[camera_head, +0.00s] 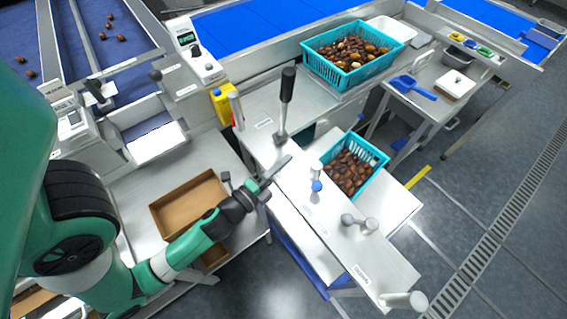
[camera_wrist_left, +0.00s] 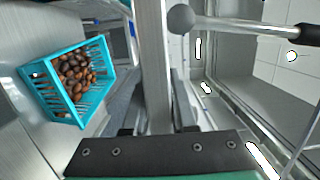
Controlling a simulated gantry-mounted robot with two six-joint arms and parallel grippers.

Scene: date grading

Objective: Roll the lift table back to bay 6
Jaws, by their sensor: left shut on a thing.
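The lift table (camera_head: 393,200) shows in the head view as a pale platform right of centre, partly covered by a narrow steel ledge. A teal crate of dates (camera_head: 378,158) stands at its far side. The crate also shows at the left of the left wrist view (camera_wrist_left: 83,114). My left gripper (camera_head: 274,176) is at the left edge of the ledge. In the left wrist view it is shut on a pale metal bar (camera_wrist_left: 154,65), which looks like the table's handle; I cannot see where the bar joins. My right gripper is not in view.
The steel ledge (camera_head: 328,222) carries small knobs. A lever with a black grip (camera_head: 287,85) stands behind my gripper. A cardboard box (camera_head: 185,200) lies left. A yellow floor strip (camera_head: 418,177) and drain grate (camera_head: 510,215) lie right, with open floor around them. Bay numbers are unreadable.

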